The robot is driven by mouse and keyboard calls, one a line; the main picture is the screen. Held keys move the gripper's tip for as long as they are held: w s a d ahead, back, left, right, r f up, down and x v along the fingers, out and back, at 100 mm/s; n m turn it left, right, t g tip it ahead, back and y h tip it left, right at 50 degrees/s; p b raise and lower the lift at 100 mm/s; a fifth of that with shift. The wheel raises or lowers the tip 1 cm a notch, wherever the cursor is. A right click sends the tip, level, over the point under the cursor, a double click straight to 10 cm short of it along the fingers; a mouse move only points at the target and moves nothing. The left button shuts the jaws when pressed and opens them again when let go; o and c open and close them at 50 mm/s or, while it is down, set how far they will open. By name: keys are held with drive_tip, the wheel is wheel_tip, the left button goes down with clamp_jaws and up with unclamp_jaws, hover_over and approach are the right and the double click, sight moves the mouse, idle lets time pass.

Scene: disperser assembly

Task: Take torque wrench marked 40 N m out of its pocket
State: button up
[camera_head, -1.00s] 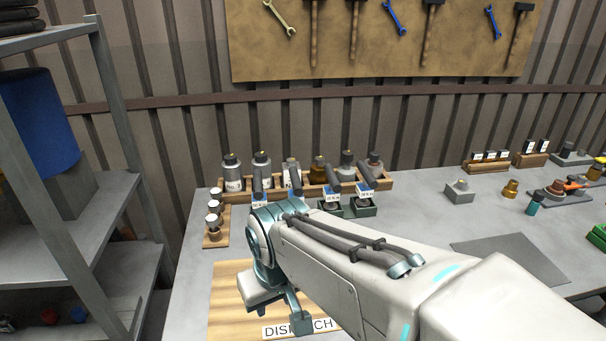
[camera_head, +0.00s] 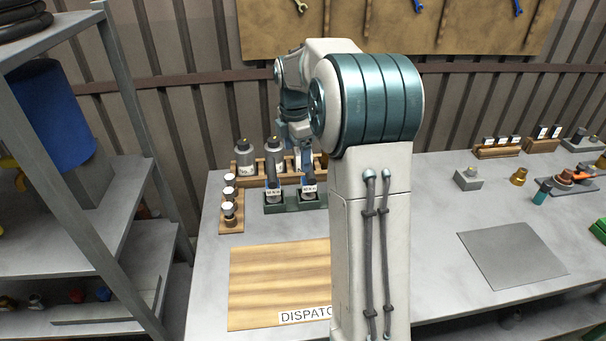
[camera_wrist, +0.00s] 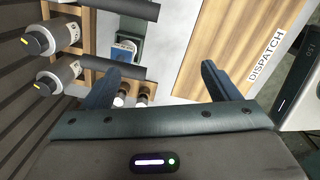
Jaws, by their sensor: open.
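Torque wrenches with dark handles and blue-and-white labels stand in green pockets at the back of the bench. Two show in the head view, a left one (camera_head: 273,190) and a right one (camera_head: 308,188); my arm hides the area to their right. The markings are too small to read, so I cannot tell which is the 40 N m one.
A wooden rack with grey bottles (camera_head: 247,152) stands behind the pockets. A small wooden stand with white-topped pieces (camera_head: 229,199) is to the left. The wooden dispatch board (camera_head: 275,275) and a grey mat (camera_head: 512,258) lie in front, both bare where visible.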

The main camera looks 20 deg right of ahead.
drive_tip(key=w+d+n, duration=0.1)
drive_tip(key=d, duration=0.1)
drive_tip(key=w+d+f+n+p, duration=0.1)
drive_tip(key=w+n, duration=0.1)
drive_tip(key=w+d+f+n, duration=0.1)
drive_tip(key=w+d+n, duration=0.1)
drive_tip(key=shift+w+d, duration=0.15)
drive_tip(key=shift+d, duration=0.15)
drive_tip(key=shift+w+d+f+p, duration=0.1)
drive_tip(key=shift+d+f+p, duration=0.1)
drive_tip(key=shift+p, duration=0.1)
wheel_tip(320, 180, down, 8)
drive_tip(key=shift+f+p, duration=0.2)
drive_tip(key=shift+p, duration=0.5)
drive_tip(key=shift+w+d+f+p, duration=0.15)
drive_tip(key=shift+f+p, duration=0.2)
drive_tip(key=shift+f, duration=0.5)
drive_tip(key=shift+w+f+p, duration=0.1)
drive_tip(key=shift+f+p, duration=0.25)
drive_tip(key=shift+f, duration=0.55)
drive_tip(key=shift+w+d+f+p, duration=0.15)
drive_tip(key=shift+f+p, duration=0.2)
drive_tip(key=shift+f, duration=0.5)
drive_tip(key=shift+r, duration=0.1)
drive_tip(key=c, duration=1.3)
